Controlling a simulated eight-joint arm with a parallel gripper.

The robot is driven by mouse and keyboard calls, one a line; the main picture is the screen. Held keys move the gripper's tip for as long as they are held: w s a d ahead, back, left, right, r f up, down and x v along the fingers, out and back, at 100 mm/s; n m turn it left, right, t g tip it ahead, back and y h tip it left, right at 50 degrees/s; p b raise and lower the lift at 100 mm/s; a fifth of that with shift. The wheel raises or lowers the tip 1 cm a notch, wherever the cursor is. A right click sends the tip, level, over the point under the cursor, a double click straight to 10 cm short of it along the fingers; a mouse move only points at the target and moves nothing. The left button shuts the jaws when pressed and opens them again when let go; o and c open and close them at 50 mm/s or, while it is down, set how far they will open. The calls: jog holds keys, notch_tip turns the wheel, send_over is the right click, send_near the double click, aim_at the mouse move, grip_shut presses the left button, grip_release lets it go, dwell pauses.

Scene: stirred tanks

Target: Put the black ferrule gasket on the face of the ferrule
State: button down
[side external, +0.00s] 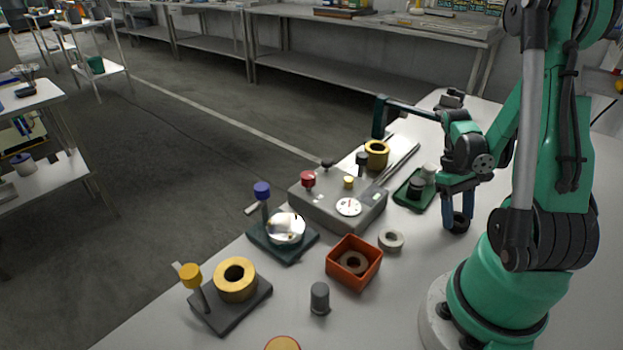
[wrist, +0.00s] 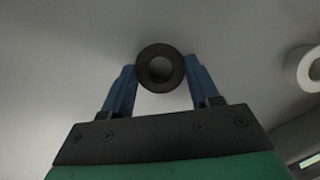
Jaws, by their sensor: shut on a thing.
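My gripper (side external: 456,222) is shut on the black ferrule gasket (side external: 462,222), a small dark ring, low over the table at the right in the side view. In the wrist view the gasket (wrist: 161,49) sits between the two blue fingertips, its hole facing the camera. Which part is the ferrule I cannot tell for sure. A shiny round silver face (side external: 286,228) sits on a dark block beside a blue-knobbed post. A brass ring (side external: 236,281) sits on a dark plate beside a yellow-knobbed post. Both are left of my gripper, well apart from it.
A grey ring (side external: 391,240) and an orange box (side external: 345,273) with a brown ring inside lie between. A grey console (side external: 330,208) with knobs and a dial stands behind. A green tray (side external: 407,203) holds small cylinders. A grey peg (side external: 319,298) stands in front.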

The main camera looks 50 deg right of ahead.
jog(key=shift+r, duration=0.1)
notch_tip(320, 180, up, 18)
jog(key=r, duration=0.1)
notch_tip(320, 180, up, 4)
jog(key=n+t+h, duration=0.4)
jog(key=n+t, duration=0.4)
jog(key=n, duration=2.8)
send_over(284, 224)
jog(key=s, duration=0.1)
jog(key=f, duration=1.9)
jog(key=shift+a+f, duration=0.25)
jog(key=shift+f, duration=0.15)
